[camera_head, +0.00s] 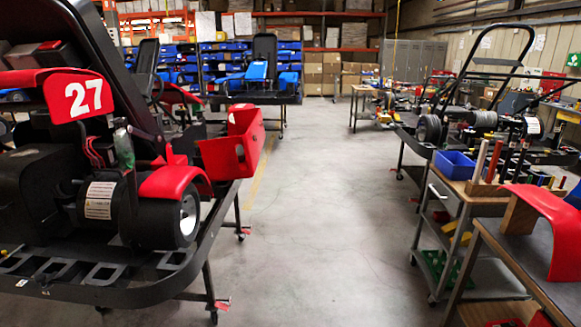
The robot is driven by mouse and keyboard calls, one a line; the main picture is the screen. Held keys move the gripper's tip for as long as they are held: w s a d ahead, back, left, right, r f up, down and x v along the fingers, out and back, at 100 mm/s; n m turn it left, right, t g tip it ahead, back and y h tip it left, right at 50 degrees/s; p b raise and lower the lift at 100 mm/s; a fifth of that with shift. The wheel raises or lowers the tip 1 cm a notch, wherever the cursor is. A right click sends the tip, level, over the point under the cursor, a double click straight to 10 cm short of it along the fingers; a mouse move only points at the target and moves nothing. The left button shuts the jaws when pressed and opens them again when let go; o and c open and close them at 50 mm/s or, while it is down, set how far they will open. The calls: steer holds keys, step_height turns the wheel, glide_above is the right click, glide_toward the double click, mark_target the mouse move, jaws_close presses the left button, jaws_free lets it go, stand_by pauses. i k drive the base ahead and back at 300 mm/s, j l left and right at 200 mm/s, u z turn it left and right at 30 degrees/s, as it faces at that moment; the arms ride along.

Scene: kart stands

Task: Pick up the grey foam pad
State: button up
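I cannot make out a grey foam pad in the head view. The nearest grey surface is the dark grey top of the front right workbench (518,258), and I cannot tell whether any of it is a pad. A red curved panel (553,222) rests on that bench and covers part of it, next to a brown block (519,216). My gripper is not in view.
A kart numbered 27 (84,99) on a wheeled stand (100,290) fills the left. A tool cart (466,196) with a blue bin (454,164) stands at right. A stripped kart chassis (480,122) is behind it. The concrete aisle (318,190) between is clear.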

mark_target(240, 151)
steer(key=i, duration=2)
steer(key=i+u, duration=0.2)
steer(key=i, duration=0.3)
steer(key=i+u, duration=0.25)
steer(key=i, duration=0.25)
steer(key=i+l+u, duration=0.2)
steer(key=i, duration=0.3)
steer(key=i+l+u, duration=0.2)
steer(key=i, duration=0.3)
